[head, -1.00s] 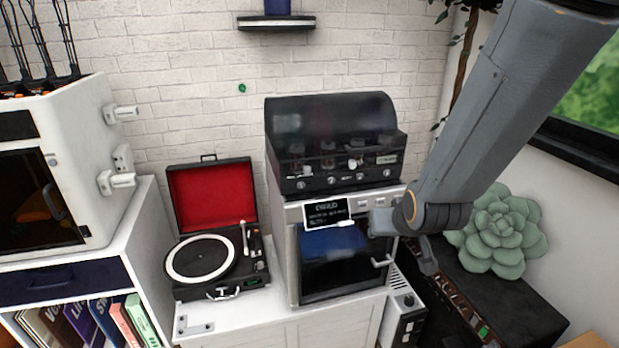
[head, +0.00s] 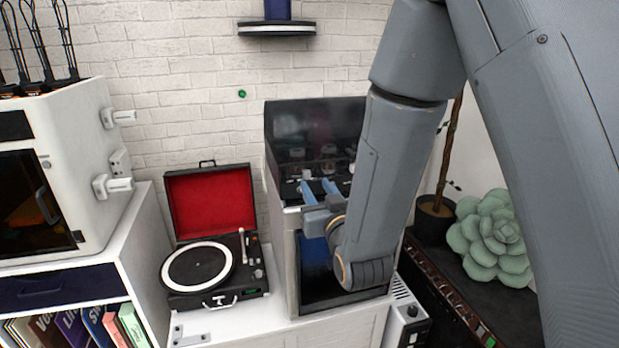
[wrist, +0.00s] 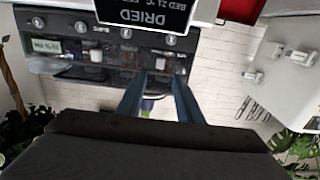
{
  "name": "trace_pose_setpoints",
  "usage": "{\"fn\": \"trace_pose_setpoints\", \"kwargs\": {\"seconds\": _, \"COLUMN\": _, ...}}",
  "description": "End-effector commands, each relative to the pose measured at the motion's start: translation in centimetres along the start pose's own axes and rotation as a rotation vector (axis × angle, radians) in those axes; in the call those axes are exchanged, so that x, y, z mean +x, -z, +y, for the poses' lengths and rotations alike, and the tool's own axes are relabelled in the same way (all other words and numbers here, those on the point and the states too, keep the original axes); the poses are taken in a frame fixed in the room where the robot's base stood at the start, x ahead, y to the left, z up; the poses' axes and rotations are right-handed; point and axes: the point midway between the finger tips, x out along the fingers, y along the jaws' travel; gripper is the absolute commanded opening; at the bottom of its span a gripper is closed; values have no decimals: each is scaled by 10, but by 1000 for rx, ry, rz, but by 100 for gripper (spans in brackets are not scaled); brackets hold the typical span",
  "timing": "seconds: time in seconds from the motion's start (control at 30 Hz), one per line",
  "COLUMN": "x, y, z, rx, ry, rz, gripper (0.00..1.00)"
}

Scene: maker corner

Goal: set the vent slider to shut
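The black hooded unit (head: 283,140) has a row of small pale knobs and dials along its front. My gripper (head: 316,187) is in front of this panel, its two blue fingers apart and pointing at it. In the wrist view, which is upside down, a small white knob (wrist: 161,63) shows just beyond and between the open fingertips (wrist: 158,84). Another white knob (wrist: 126,33) is nearby. I cannot tell which one is the vent slider, nor read its setting. Contact cannot be told. My arm hides the panel's right part in the head view.
A dark-doored cabinet (head: 310,262) is under the hooded unit. A record player (head: 205,262) with a red lid stands to the left, a green succulent (head: 490,238) to the right.

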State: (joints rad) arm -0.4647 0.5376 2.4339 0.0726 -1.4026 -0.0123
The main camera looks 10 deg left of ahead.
Motion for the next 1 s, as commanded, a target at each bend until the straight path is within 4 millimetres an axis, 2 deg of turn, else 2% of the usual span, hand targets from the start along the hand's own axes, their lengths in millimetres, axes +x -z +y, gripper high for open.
{"fn": "trace_pose_setpoints", "kwargs": {"seconds": 0.2, "x": 34, "y": 2, "z": 0, "rx": 0, "ry": 0, "rz": 0, "gripper": 33}}
{"fn": "trace_pose_setpoints", "kwargs": {"seconds": 0.4, "x": 58, "y": 1, "z": 0, "rx": 0, "ry": 0, "rz": 0, "gripper": 33}}
{"fn": "trace_pose_setpoints", "kwargs": {"seconds": 0.77, "x": 65, "y": 0, "z": 1, "rx": 0, "ry": -1, "rz": -1, "gripper": 33}}
{"fn": "trace_pose_setpoints", "kwargs": {"seconds": 0.8, "x": 65, "y": 0, "z": 1, "rx": 0, "ry": -1, "rz": -1, "gripper": 31}}
{"fn": "trace_pose_setpoints", "kwargs": {"seconds": 1.0, "x": 65, "y": 0, "z": 0, "rx": 0, "ry": 0, "rz": -1, "gripper": 0}}
